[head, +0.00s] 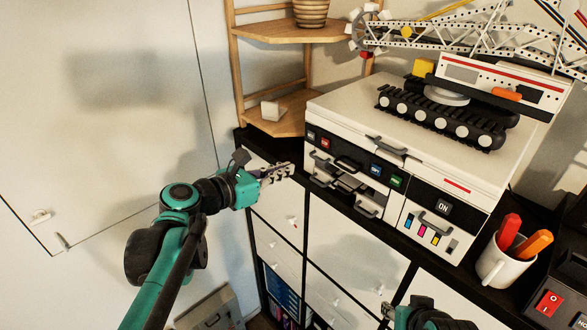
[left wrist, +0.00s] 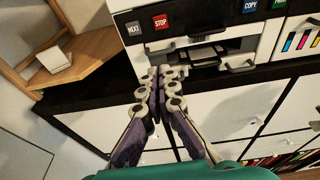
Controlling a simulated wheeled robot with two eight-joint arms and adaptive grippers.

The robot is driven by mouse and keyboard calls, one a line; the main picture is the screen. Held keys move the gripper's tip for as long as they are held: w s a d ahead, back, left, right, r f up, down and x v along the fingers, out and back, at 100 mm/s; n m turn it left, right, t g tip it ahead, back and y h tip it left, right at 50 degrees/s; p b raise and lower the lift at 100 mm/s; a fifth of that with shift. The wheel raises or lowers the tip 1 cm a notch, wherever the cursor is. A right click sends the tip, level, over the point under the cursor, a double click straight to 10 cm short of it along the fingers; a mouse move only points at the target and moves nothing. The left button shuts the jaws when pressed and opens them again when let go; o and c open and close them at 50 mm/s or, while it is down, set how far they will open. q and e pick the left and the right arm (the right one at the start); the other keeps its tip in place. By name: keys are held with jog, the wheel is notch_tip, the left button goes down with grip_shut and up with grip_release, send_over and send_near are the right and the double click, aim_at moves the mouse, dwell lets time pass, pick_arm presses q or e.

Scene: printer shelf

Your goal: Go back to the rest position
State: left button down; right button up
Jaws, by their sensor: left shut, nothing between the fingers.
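My left gripper (head: 284,172) is shut and empty. It points right, in front of the left front corner of the white printer (head: 330,150). In the left wrist view its purple-grey fingers (left wrist: 165,76) meet at the tips, below the printer's front, which also shows there (left wrist: 185,22). Whether the tips touch anything is hard to tell; nothing is held. Part of my right gripper (head: 387,310) shows at the bottom edge of the head view, low in front of the cabinet.
A black-topped white cabinet (head: 345,245) carries the printer. A toy crawler crane (head: 450,110) stands on the printer. A white mug (head: 504,263) with red and orange pens stands at right. A wooden corner shelf (head: 283,110) is behind left. The area by the white wall at left looks free.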

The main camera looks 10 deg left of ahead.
pick_arm(q)
jog(key=v, duration=0.6)
jog(key=s+d+f+m+g+y+b, duration=0.15)
jog(key=s+f+m+b, duration=0.25)
jog(key=f+m+b, duration=0.75)
jog(key=s+d+f+m+g+y+b, duration=0.1)
jog(key=s+f+m+g+y+b, duration=0.35)
jog(key=f, duration=1.45)
jog(key=s+a+f+m+y+b, duration=0.1)
jog(key=s+a+f+m+b, duration=0.2)
jog(key=f+m+b, duration=0.3)
jog(key=s+a+f+m+t+y+b, duration=0.1)
jog(key=f+m+b, duration=0.5)
jog(key=f+b, duration=0.6)
notch_tip(320, 180, down, 8)
jog(key=shift+s+a+r+m+y, duration=0.15)
jog(key=shift+s+a+m+y, duration=0.15)
jog(key=shift+s+a+y, duration=0.55)
pick_arm(e)
notch_tip(320, 180, down, 34)
jog(key=shift+s+f, duration=0.15)
jog(key=shift+f, duration=0.05)
pick_arm(q)
jog(key=shift+s+a+h, duration=0.2)
jog(key=shift+s+h, duration=0.05)
pick_arm(e)
jog(key=shift+a, duration=0.1)
